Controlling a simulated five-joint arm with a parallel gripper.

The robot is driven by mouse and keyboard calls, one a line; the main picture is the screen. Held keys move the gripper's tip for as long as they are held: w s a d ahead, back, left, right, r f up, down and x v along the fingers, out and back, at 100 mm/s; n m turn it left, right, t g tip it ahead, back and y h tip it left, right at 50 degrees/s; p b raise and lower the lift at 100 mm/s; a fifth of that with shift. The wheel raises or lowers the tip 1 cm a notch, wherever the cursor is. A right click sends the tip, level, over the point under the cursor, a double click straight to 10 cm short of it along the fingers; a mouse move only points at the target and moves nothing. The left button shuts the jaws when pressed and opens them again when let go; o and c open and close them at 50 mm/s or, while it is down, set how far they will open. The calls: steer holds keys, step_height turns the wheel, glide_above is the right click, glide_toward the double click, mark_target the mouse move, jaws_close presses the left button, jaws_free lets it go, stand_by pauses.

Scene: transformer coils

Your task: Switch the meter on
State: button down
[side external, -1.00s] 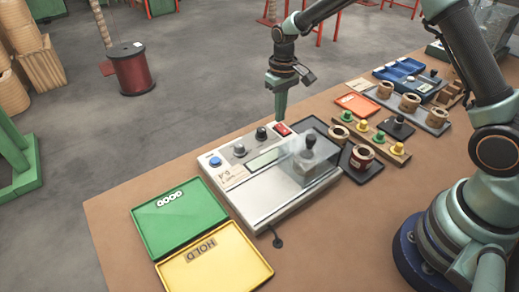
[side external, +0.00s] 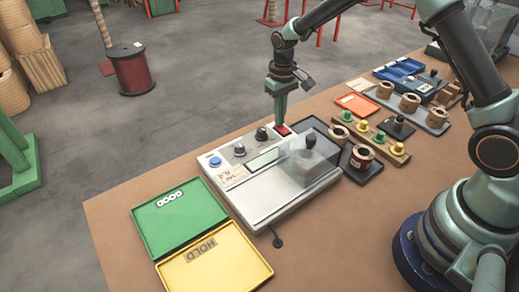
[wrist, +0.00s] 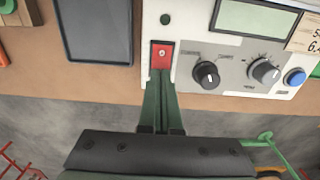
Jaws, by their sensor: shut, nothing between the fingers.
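The meter (side external: 272,198) is a pale box on the bench with a display, two black knobs and a blue button. Its red rocker switch (side external: 284,130) is at the far right corner of the panel, partly hidden by my fingers. My gripper (side external: 279,122) is shut and empty, pointing down at the switch. In the wrist view the fingertips (wrist: 161,76) are at the near end of the red switch (wrist: 161,56); I cannot tell whether they press it. The display (wrist: 257,18) looks blank and the small round lamp (wrist: 165,19) is dark green.
Black knobs (wrist: 207,75) stand close beside the switch. A clear cover (side external: 305,165) stands on the meter. A dark tray (side external: 362,165) with a red coil is to the right. Green (side external: 178,222) and yellow (side external: 215,268) trays lie at the left front.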

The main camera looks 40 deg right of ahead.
steer(key=shift+f, duration=0.3)
steer(key=shift+r, duration=3.55)
steer(key=s+r+t, duration=0.2)
steer(key=s+r, duration=0.5)
steer(key=r, duration=0.4)
steer(key=s+d+r+t, duration=0.1)
steer(key=s, duration=0.5)
steer(key=s+r+t, duration=0.2)
steer(key=s, duration=0.4)
steer(key=shift+s+d+t, duration=0.3)
steer(key=shift+s+d, duration=0.05)
steer(key=shift+s, duration=0.05)
